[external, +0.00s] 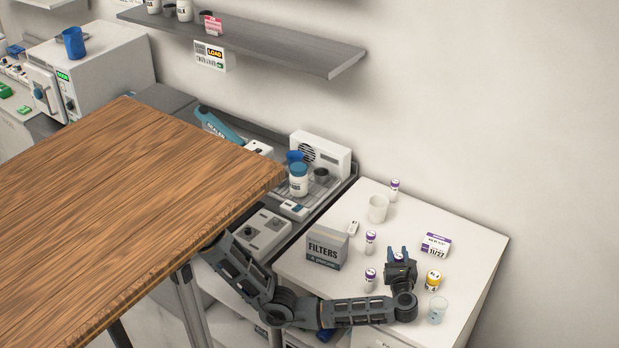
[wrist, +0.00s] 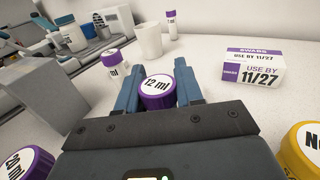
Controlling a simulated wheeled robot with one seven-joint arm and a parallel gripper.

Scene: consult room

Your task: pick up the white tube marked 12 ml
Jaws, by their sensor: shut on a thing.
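The white tube marked 12 ml (wrist: 158,93) shows in the wrist view as a purple cap with a white labelled top. It sits between the two blue fingers of my gripper (wrist: 158,86), which are shut on it. The tube's body is hidden below the cap and behind the gripper. In the external view my gripper (external: 399,255) is low over the right part of the white counter (external: 470,225), pointing away from the camera. I cannot tell whether the tube is clear of the counter.
Other purple-capped tubes stand near: one marked 20 ml (wrist: 27,165), one behind left (wrist: 113,65), one farther back (wrist: 172,22). A yellow-capped container (external: 433,278) and clear cup (external: 437,310) stand right. A swabs box (external: 436,245), white cup (external: 377,209) and filters box (external: 326,249) surround the gripper.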

